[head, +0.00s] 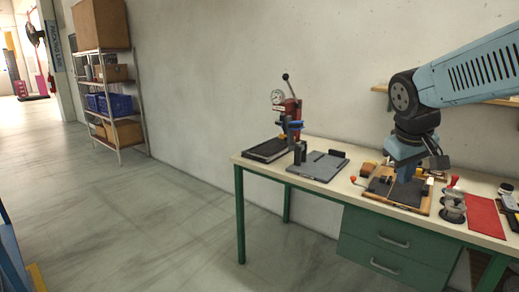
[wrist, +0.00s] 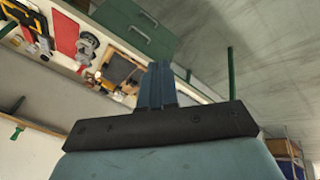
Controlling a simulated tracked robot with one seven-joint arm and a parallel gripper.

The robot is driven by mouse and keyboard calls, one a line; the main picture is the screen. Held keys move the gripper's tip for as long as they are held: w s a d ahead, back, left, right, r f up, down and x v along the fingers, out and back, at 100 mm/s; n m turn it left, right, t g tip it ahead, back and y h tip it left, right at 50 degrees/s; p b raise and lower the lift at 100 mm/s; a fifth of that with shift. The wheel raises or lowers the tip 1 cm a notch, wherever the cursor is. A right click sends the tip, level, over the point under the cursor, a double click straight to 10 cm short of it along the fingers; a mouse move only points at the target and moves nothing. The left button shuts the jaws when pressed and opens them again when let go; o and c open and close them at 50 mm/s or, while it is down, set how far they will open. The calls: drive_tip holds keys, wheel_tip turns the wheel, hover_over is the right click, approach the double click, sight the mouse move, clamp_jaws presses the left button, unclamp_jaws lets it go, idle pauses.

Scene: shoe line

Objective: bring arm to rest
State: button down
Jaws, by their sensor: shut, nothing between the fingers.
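My gripper (head: 406,172) hangs from the blue arm over the right part of the workbench in the head view, fingers pointing down. In the wrist view my gripper (wrist: 158,68) shows as two blue fingers pressed together with nothing between them. Below it in the head view is a wooden-framed board with a dark plate (head: 398,190). This board also shows beside the fingers in the wrist view (wrist: 117,70). I cannot tell the exact height of the fingertips above it.
The workbench (head: 343,187) has green legs and drawers. A wall shelf (head: 500,101) is behind the arm. Floor at left is clear.

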drive_tip(key=s+a+m+t+y, duration=0.1)
drive_tip(key=s+a+m+y, duration=0.1)
drive_tip(key=s+a, duration=0.7)
drive_tip(key=shift+s+f+t+y, duration=0.3)
drive_tip(key=shift+s+t+y, duration=0.1)
drive_tip(key=shift+s, duration=0.2)
